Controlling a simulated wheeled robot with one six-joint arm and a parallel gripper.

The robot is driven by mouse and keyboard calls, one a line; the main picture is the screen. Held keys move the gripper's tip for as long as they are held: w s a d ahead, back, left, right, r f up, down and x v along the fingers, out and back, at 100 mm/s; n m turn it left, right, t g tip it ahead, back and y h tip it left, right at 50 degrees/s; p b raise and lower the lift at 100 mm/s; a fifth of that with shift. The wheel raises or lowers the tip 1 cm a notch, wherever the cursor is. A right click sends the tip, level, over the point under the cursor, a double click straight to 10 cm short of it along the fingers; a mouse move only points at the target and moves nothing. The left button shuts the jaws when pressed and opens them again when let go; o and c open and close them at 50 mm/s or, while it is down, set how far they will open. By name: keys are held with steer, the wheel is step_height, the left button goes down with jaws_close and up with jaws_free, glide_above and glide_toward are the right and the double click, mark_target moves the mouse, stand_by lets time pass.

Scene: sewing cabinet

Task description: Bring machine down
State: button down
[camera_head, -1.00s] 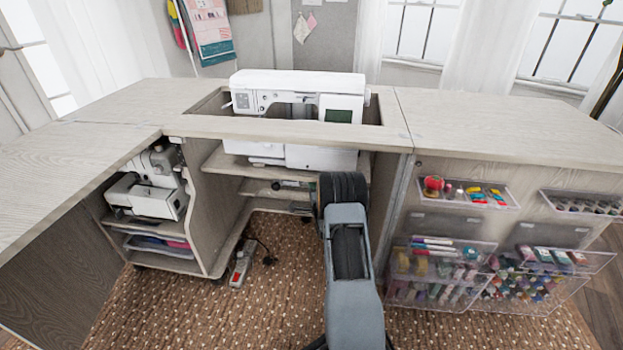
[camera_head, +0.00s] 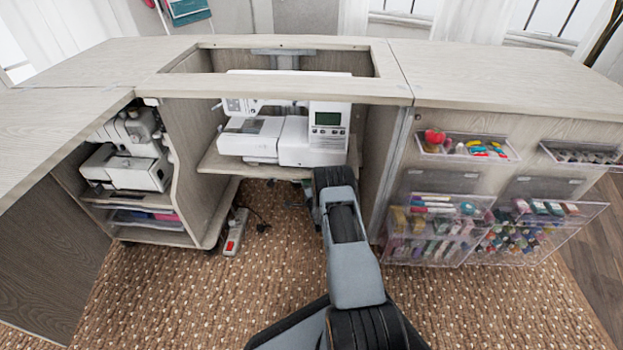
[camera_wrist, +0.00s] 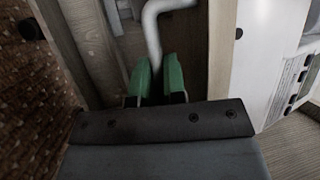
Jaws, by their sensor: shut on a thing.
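The white sewing machine (camera_head: 310,150) stands on a wooden shelf (camera_head: 225,164) inside the cabinet (camera_head: 190,120), below the rectangular opening in the tabletop. Its upper part is partly hidden behind the tabletop's front strip. In the wrist view, the green fingers of my gripper (camera_wrist: 158,82) are shut on a pale bent lever (camera_wrist: 153,30) beside the wooden shelf edge. A white side of the machine (camera_wrist: 280,60) shows to the right of the lever. In the head view, my own arm hides the gripper and the lever.
A smaller machine (camera_head: 130,155) sits in the left cabinet bay. Clear bins with sewing supplies (camera_head: 430,230) hang on the right cabinet front. A power strip (camera_head: 236,232) lies on the brown carpet (camera_head: 200,290). The tabletop (camera_head: 480,75) is clear.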

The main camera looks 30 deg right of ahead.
steer(key=shift+d+f, duration=0.1)
steer(key=shift+f, duration=0.05)
steer(key=c, duration=1.4)
jaws_free()
steer(key=shift+o, duration=0.9)
steer(key=p+v, duration=0.5)
steer(key=v, duration=0.9)
steer(key=shift+w, duration=0.1)
